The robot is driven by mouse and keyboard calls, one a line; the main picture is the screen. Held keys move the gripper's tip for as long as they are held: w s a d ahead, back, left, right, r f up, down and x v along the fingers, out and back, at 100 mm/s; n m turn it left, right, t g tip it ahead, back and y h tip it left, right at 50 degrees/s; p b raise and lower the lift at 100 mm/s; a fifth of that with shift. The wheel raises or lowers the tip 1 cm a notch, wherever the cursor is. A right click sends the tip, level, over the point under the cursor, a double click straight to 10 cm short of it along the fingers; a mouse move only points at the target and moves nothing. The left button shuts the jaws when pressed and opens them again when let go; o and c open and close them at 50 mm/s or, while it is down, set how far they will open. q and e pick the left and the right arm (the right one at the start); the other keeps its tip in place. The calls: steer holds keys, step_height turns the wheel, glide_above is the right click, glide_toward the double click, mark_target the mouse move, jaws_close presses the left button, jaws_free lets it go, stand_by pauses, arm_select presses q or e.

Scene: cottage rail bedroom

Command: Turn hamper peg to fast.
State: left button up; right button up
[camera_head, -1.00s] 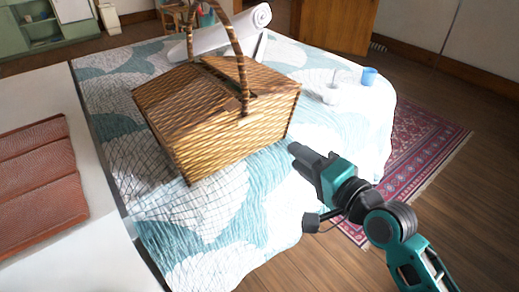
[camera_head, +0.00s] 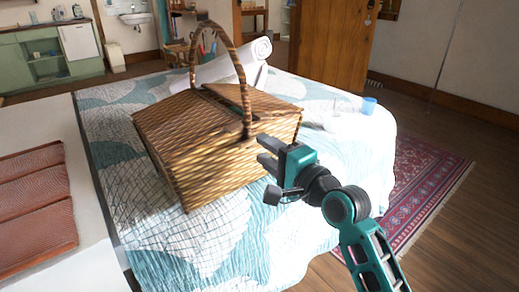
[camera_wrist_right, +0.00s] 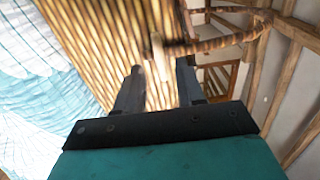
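The wicker hamper (camera_head: 215,155) stands on the bed, with its tall hooped handle (camera_head: 240,70) upright. Its lid looks closed. In the right wrist view a small pale peg (camera_wrist_right: 158,58) shows on the hamper's woven side, near the foot of the handle. The peg's exact turn is blurred. My right gripper (camera_head: 263,152) is at the hamper's right front side, just short of the wicker. In the right wrist view its two fingers (camera_wrist_right: 158,85) are apart, with the peg ahead between them and nothing held. My left gripper is out of view.
The bed (camera_head: 300,235) has a teal and white patterned cover. A white roll (camera_head: 262,48) lies behind the hamper. A pale bench with a brown leather-like piece (camera_head: 35,200) is at left.

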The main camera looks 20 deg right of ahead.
mark_target(252, 141)
steer(key=shift+x, duration=1.45)
jaws_close()
